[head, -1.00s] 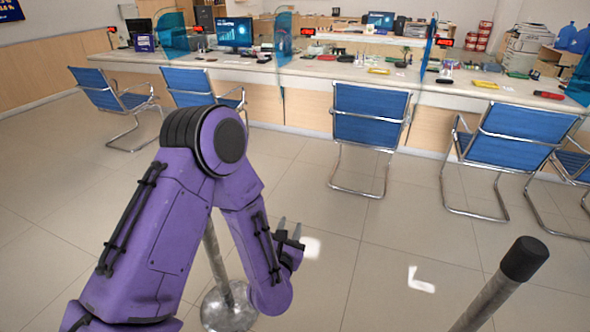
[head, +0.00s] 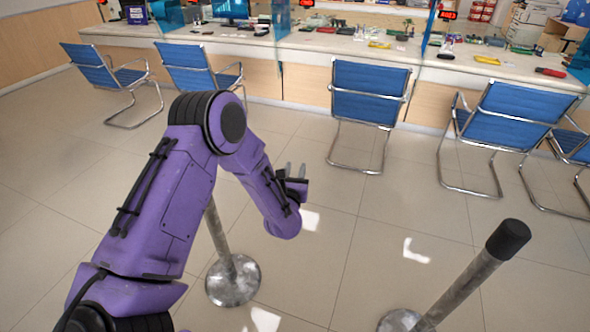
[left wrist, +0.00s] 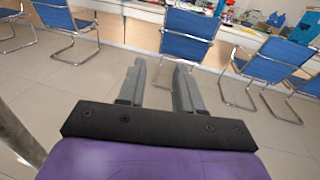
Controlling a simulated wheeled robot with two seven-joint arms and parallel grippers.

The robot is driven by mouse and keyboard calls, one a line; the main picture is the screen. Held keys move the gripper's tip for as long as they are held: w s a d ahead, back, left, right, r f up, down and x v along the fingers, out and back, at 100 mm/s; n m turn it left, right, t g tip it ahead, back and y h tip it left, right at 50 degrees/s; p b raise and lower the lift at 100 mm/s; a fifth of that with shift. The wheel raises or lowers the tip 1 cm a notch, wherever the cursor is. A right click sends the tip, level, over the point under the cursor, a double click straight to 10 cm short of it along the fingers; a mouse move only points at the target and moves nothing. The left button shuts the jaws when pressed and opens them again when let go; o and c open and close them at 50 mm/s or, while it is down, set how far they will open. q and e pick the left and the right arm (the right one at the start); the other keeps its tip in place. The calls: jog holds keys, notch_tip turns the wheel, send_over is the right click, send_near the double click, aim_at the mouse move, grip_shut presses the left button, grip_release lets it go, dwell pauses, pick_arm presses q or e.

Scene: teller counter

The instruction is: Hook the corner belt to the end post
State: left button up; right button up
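A grey metal post with a black top (head: 465,278) stands upright on the floor at the lower right of the head view. A second metal post (head: 219,241) stands behind my left arm, its top hidden and its round base (head: 233,281) showing. No belt can be made out in either view. My left gripper (head: 295,168) is raised in the air between the two posts. Its two grey fingers (left wrist: 160,72) stand apart in the left wrist view with nothing between them. A metal post (left wrist: 20,137) also crosses the left edge of that view. My right gripper does not show.
Blue chairs with metal frames (head: 370,92) stand in a row before the long teller counter (head: 330,42), which carries monitors and small items. The tiled floor (head: 330,270) between the posts and up to the chairs is clear.

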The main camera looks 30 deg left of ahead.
pick_arm(q)
grip_shut()
dwell(0.5)
dwell(0.7)
grip_release()
jog(key=b+v, duration=0.3)
jog(key=v, duration=0.7)
jog(key=shift+s+b, duration=0.25)
jog(key=shift+b, duration=0.1)
